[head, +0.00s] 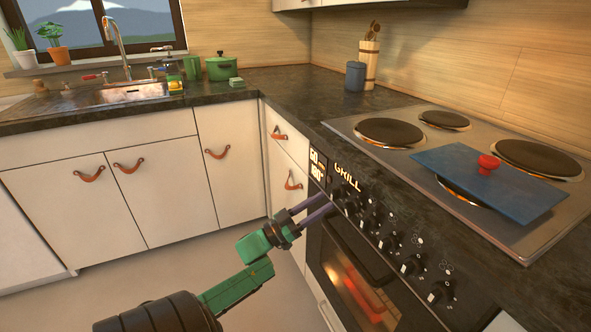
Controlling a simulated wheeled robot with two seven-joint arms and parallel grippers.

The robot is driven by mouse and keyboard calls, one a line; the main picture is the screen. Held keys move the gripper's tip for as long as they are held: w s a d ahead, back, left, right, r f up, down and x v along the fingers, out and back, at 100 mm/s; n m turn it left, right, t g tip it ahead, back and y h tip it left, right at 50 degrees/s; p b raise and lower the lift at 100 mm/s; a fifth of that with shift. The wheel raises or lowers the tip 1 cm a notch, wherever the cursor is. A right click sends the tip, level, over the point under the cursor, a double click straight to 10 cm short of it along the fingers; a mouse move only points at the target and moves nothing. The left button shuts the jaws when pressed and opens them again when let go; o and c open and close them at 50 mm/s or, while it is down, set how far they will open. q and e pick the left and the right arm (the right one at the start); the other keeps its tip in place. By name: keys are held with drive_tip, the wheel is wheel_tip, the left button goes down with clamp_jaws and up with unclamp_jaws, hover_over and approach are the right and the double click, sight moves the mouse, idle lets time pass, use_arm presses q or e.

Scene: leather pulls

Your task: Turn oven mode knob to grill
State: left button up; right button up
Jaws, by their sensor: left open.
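The oven (360,275) is built into the counter at the right, with a black control panel and a row of several dark knobs. A glowing word GRILL (347,177) shows at the panel's upper left, beside a small lit display (317,166) with digits. My left gripper (327,203) reaches in from below, its two purplish fingers open at the left end of the knob row. Its tips are close to the leftmost knob; I cannot tell whether they touch it. The oven mode knob's pointer is too small to read. My right gripper is out of view.
The hob (350,128) above the oven has several round plates. A blue board (450,178) with a red knob lies on it. The oven door glows inside. White cabinets (160,200) with leather pulls stand at the left; the floor before them is clear.

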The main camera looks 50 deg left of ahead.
use_arm(q)
drive_tip(key=v, duration=1.2)
